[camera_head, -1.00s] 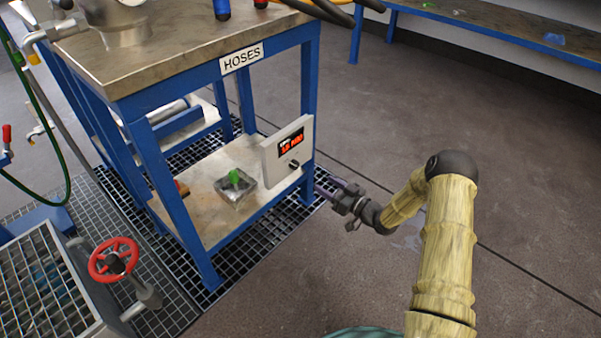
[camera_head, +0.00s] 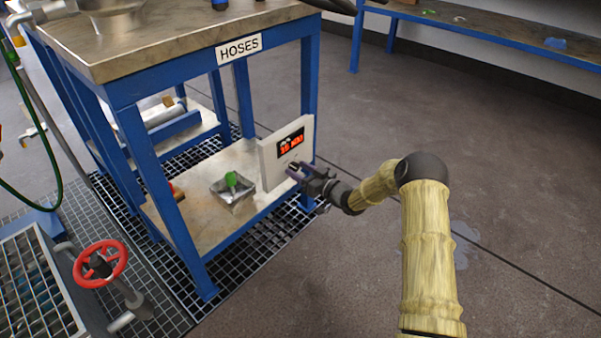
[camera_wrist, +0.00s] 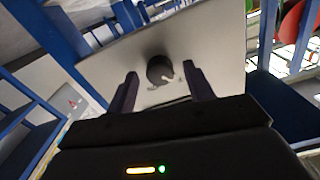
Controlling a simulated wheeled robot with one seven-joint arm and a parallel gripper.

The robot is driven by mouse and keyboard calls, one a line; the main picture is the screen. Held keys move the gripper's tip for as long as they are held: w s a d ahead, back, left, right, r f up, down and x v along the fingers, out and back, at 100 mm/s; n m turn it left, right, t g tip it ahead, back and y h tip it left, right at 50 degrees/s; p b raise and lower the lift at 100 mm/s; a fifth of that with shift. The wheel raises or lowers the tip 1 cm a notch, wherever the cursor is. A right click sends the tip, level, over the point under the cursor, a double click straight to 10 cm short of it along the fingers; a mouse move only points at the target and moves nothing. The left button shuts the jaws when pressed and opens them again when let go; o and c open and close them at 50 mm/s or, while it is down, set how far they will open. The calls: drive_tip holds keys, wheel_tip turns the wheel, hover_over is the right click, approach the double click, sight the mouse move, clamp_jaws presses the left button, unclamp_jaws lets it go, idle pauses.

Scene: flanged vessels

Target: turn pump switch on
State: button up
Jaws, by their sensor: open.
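The pump control box (camera_head: 284,153) is a pale panel with a red lit display (camera_head: 291,145), standing on the lower shelf of the blue table. Its dark round switch knob (camera_wrist: 160,70) shows in the wrist view, between and beyond my fingertips. My gripper (camera_head: 296,170) is at the panel's lower right, in front of the knob, which it mostly hides in the head view. In the wrist view my gripper (camera_wrist: 163,88) is open, with one finger to each side of the knob. I cannot tell whether the fingers touch it.
A clear box with a green part (camera_head: 232,184) sits on the lower shelf, left of the panel. A blue table leg (camera_head: 309,90) stands close to my gripper. A red handwheel (camera_head: 100,264) is at the lower left. The floor at right is open.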

drive_tip(key=c, duration=1)
drive_tip(key=shift+o, duration=0.2)
drive_tip(key=shift+p, duration=0.35)
drive_tip(key=m+p, duration=0.3)
drive_tip(key=shift+d+r, duration=0.1)
drive_tip(key=shift+r, duration=0.05)
drive_tip(key=m+p, duration=0.2)
drive_tip(key=m, duration=0.2)
drive_tip(key=shift+p, duration=0.35)
drive_tip(key=m+p, duration=0.1)
drive_tip(key=m, duration=0.3)
drive_tip(key=shift+f, duration=0.2)
drive_tip(key=m, duration=0.4)
drive_tip(key=shift+m+p, duration=0.3)
drive_tip(key=shift+m, duration=0.1)
drive_tip(key=shift+f, duration=0.1)
